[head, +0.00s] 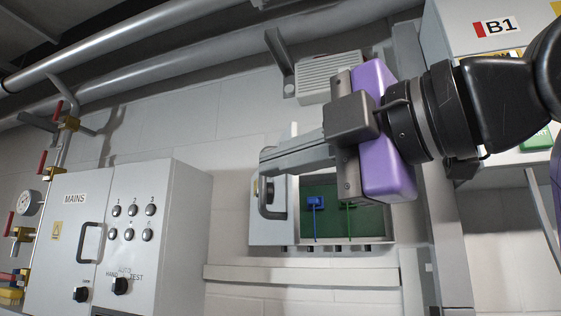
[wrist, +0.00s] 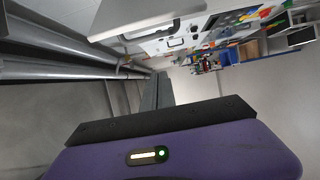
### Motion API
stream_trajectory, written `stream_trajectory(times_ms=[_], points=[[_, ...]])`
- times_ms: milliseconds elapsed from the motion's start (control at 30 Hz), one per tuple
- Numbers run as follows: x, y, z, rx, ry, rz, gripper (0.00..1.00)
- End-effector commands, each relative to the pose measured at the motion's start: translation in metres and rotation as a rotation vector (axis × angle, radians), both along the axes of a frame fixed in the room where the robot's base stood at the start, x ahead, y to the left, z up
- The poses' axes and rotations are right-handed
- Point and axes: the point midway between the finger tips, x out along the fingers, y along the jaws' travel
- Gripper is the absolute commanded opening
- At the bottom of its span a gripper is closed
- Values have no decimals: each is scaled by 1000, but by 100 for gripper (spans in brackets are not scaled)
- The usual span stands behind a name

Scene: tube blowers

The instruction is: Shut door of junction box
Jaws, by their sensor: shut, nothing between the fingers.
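The junction box (head: 345,247) is on the wall right of centre in the head view. Its door stands open, so a green interior (head: 372,222) with a blue part (head: 316,202) shows. The pale grey door (head: 277,233) is swung out to the left and carries a dark curved handle (head: 266,208). My gripper (head: 266,161) is shut and empty. Its fingers point left and overlap the top of the door in the picture; I cannot tell whether they touch it. The gripper hides the upper part of the box. The wrist view shows the fingers (wrist: 157,90) and a pale panel edge (wrist: 145,25) that may be the door.
A MAINS cabinet (head: 75,245) with buttons stands at the left. Pipes (head: 160,75) run overhead. A ribbed grey box (head: 325,75) is on the wall above the junction box. A B1 cabinet (head: 470,55) and a grey post (head: 440,225) are at the right.

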Motion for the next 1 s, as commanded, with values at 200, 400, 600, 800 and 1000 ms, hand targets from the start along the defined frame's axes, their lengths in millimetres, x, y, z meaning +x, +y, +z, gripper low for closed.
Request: stream_trajectory(times_ms=[200, 400, 600, 800, 1000], points=[[28, 31, 3, 1, 5, 2, 0], [55, 59, 4, 1, 4, 3, 0], [71, 39, 3, 4, 3, -3, 0], [76, 28, 1, 3, 1, 0, 0], [77, 26, 0, 2, -1, 0, 0]])
